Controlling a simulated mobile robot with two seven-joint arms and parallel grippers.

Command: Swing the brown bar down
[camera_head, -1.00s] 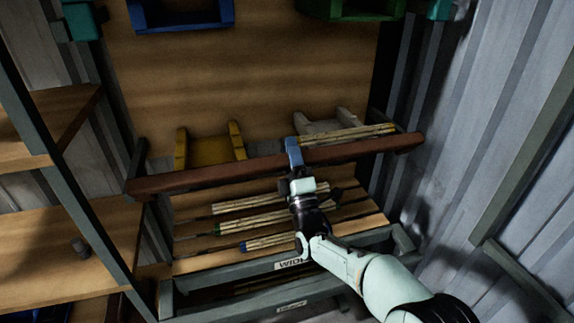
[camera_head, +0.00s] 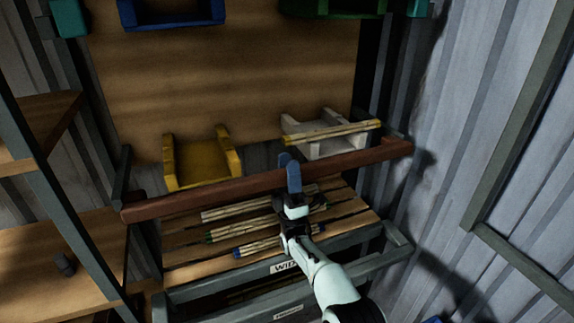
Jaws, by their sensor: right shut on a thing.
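The brown bar (camera_head: 218,196) runs across the rack from left to right, its right end a little higher in the picture. Dark side arms (camera_head: 122,178) carry its ends. My right gripper (camera_head: 288,172) is shut on the bar near its middle, with its blue fingers around it. My right arm comes up from the lower right. The left gripper is not in view.
A yellow holder (camera_head: 205,162) and a white holder (camera_head: 318,132) with a rattan bundle (camera_head: 345,132) stand behind the bar. Several bundles (camera_head: 250,206) lie on the slatted shelf below. Shelves (camera_head: 60,245) stand left, a corrugated wall (camera_head: 450,110) right.

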